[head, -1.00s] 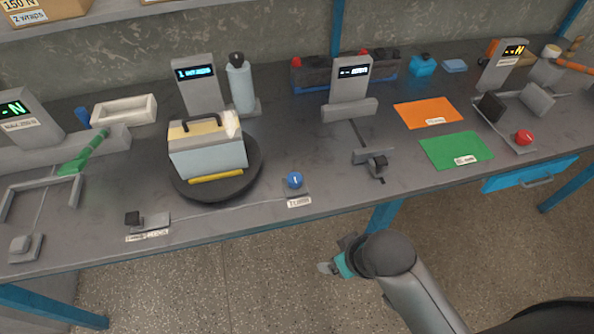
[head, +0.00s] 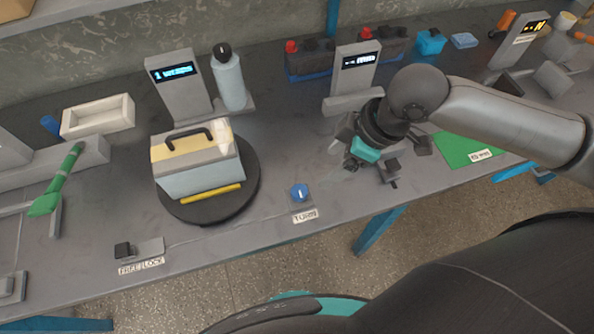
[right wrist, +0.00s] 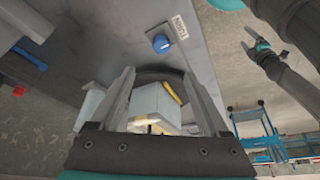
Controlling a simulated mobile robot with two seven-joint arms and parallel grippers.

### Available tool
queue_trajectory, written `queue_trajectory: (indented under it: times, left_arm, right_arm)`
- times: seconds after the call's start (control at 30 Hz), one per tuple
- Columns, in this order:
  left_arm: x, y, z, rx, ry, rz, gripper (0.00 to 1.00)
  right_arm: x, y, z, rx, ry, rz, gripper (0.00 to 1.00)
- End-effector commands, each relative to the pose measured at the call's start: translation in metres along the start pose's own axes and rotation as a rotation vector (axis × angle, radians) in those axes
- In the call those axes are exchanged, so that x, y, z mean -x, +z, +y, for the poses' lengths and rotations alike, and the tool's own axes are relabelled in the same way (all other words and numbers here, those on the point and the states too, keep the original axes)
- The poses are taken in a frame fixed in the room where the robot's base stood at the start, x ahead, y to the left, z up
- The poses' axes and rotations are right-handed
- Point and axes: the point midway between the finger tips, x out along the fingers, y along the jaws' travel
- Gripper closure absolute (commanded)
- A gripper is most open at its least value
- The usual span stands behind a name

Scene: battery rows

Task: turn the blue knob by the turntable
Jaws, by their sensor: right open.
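The blue knob (head: 299,193) sits on a small base near the table's front edge, right of the turntable, with a label in front of it. It also shows in the right wrist view (right wrist: 161,43). The dark round turntable (head: 190,214) carries a pale box with a yellow top (head: 195,168). My right gripper (head: 352,156) is over the table, right of the knob and apart from it. In the right wrist view its fingers (right wrist: 157,76) are spread, with nothing gripped; the box shows beyond them. Another gripper, apparently my left (right wrist: 256,46), shows small at the right there.
A slider labelled free and lock (head: 140,249) lies at the front left. A display stand (head: 178,90) and a bottle (head: 228,78) stand behind the turntable. A second display (head: 356,75) stands behind my right gripper. The table between knob and gripper is mostly clear.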

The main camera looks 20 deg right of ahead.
Motion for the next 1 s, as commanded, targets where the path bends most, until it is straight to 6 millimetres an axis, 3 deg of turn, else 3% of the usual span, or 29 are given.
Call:
queue_trajectory:
  times: [0.13, 0.3, 0.7, 1.0]
  left_arm:
    - [-0.004, 0.029, 0.005, 0.0, 0.007, -0.044, 0.16]
    - [-0.011, 0.044, 0.008, -0.001, 0.01, -0.066, 0.16]
    - [-0.032, 0.025, 0.006, -0.002, 0.007, -0.032, 0.16]
    - [-0.035, 0.025, 0.007, -0.002, 0.008, -0.031, 0.16]
  right_arm:
    - [-0.02, 0.0, -0.001, -0.001, -0.003, 0.002, 0.21]
    - [-0.056, -0.001, -0.001, -0.002, -0.004, 0.003, 0.21]
    - [-0.133, 0.0, 0.0, 0.001, 0.001, 0.002, 0.21]
    - [-0.15, 0.0, 0.0, 0.002, 0.003, 0.001, 0.21]
